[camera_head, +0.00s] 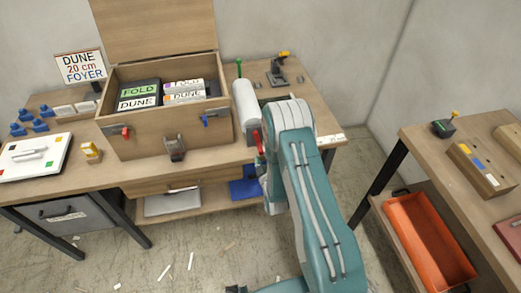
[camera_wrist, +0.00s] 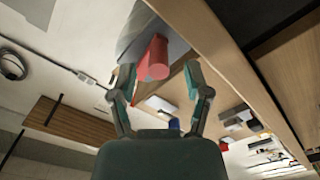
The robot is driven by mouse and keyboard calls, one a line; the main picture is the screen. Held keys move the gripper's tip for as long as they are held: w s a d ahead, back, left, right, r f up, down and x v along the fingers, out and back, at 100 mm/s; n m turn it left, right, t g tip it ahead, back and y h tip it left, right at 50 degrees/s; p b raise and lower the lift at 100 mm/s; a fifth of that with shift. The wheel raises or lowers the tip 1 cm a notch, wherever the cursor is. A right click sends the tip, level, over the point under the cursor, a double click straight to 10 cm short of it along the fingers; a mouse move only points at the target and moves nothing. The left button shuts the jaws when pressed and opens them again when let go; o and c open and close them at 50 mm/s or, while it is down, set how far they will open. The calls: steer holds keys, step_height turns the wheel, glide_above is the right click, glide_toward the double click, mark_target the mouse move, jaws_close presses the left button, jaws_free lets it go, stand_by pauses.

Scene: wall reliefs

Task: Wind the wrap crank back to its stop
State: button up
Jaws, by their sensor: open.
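The wrap crank shows a red handle (camera_wrist: 154,60) in the wrist view, a short cylinder in front of a grey plate (camera_wrist: 140,35). My gripper (camera_wrist: 160,78) is open, its two fingers spread on either side of the handle's lower end, with gaps on both sides. I cannot tell how deep the handle sits between them. In the head view the red handle (camera_head: 258,142) shows at the table's front edge, below a white roll (camera_head: 246,102). My teal arm hides most of the gripper and the crank's mount there.
An open wooden box (camera_head: 165,135) with FOLD and DUNE blocks stands left of the roll. A stapler-like tool (camera_head: 278,72) stands behind it. A shelf (camera_head: 190,202) runs under the table.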

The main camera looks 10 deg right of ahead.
mark_target(260, 150)
steer(key=shift+w, duration=1.65)
jaws_close()
steer(key=shift+a+m, duration=0.15)
steer(key=shift+m, duration=0.15)
